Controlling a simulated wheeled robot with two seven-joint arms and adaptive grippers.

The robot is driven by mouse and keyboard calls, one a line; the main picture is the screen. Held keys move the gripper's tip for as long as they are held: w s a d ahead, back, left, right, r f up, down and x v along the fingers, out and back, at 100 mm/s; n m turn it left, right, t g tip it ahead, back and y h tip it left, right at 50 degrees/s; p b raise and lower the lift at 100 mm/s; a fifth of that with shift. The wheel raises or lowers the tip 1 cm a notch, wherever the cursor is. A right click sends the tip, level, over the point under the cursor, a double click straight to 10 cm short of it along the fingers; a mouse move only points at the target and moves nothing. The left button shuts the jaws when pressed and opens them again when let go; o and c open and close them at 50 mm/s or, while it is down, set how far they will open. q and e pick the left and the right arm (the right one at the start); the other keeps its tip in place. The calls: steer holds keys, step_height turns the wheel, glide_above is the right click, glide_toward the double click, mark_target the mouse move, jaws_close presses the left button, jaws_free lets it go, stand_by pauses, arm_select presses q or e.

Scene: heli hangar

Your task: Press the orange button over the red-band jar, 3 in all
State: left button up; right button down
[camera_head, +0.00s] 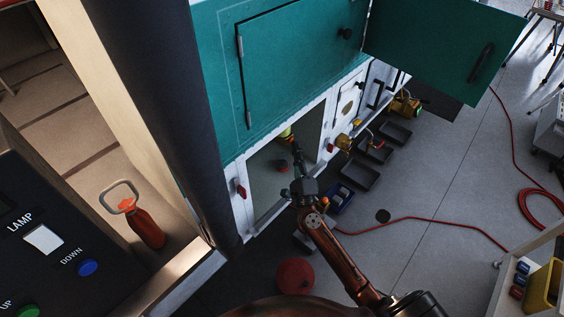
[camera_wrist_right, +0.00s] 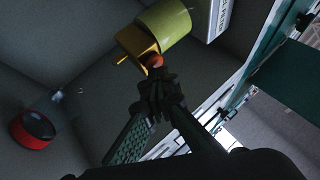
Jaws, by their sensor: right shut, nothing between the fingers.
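The orange button (camera_wrist_right: 155,61) sits on a yellow block (camera_wrist_right: 138,42) under a yellow-green cylinder (camera_wrist_right: 166,22), inside the open compartment. The fingertips of my right gripper (camera_wrist_right: 157,82) are shut and empty, right at the button in the wrist view; I cannot tell whether they touch it. In the head view my right gripper (camera_head: 297,150) reaches into the compartment, near the yellow-green cylinder (camera_head: 286,133). The red-band jar (camera_wrist_right: 34,130) stands on the compartment floor, apart from the gripper; it also shows in the head view (camera_head: 281,166). My left gripper is out of view.
The compartment is in a white and teal cabinet (camera_head: 285,70) with an open teal door (camera_head: 440,45) at upper right. Dark trays (camera_head: 359,174) stand in a row along the cabinet front. A red hose (camera_head: 420,220) crosses the floor. A control panel (camera_head: 55,245) fills the lower left.

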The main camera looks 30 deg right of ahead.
steer(key=shift+w+a+r, duration=0.2)
steer(key=shift+w+r, duration=0.05)
steer(key=shift+r, duration=0.05)
steer(key=shift+a+f+p, duration=0.1)
steer(key=shift+p, duration=0.25)
steer(key=shift+s, duration=0.1)
steer(key=s+d, duration=0.2)
steer(key=s, duration=0.3)
steer(key=shift+s+d+f+p, duration=0.15)
steer(key=shift+s+d+p, duration=0.2)
steer(key=shift+p, duration=0.1)
stand_by(0.7)
